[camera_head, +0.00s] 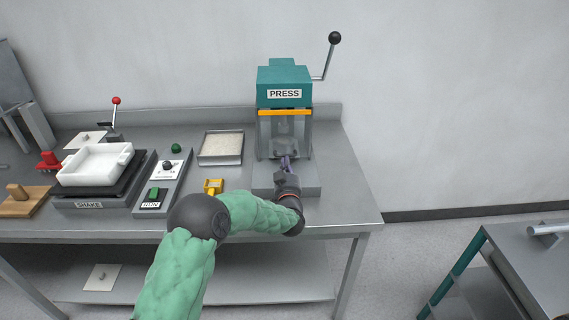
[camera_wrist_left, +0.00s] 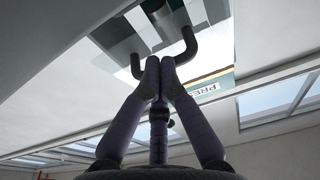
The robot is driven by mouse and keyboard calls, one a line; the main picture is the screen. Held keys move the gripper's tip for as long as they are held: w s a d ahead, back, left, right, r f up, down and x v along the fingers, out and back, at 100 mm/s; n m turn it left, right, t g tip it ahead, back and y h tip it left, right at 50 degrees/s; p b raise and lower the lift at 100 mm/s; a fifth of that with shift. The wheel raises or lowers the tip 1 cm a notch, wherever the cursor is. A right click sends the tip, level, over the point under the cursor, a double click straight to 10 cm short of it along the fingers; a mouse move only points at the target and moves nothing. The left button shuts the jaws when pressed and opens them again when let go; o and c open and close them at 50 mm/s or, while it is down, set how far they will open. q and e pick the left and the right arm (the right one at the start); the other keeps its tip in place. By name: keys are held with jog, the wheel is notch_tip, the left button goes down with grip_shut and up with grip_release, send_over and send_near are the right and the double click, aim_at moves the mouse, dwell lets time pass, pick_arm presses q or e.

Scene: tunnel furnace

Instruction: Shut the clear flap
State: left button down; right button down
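The press (camera_head: 285,85) has a teal head with a PRESS label and an orange bar (camera_head: 284,112) below it. What looks like the clear flap (camera_head: 268,130) hangs under that bar at the press front. I cannot tell how far it stands from closed. My left gripper (camera_head: 287,162) is at the lower front of the press. In the left wrist view its purple fingertips (camera_wrist_left: 160,64) are together, with nothing seen between them. A dark curved handle-like part (camera_wrist_left: 189,42) is just beyond them; contact is unclear. My right gripper is not in view.
The press has a lever with a black knob (camera_head: 334,38) on its right. To its left are a square tray (camera_head: 221,147), a yellow item (camera_head: 213,187), a control panel (camera_head: 163,180) and a shaker with a white tray (camera_head: 95,164). The table's right end (camera_head: 350,200) is clear.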

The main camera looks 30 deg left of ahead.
pick_arm(q)
jog(key=shift+w+a+f, duration=0.2)
jog(key=shift+w+f, duration=0.05)
jog(key=shift+w, duration=0.05)
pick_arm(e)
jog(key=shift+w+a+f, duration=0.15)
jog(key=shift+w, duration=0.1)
pick_arm(q)
jog(key=shift+r, duration=0.1)
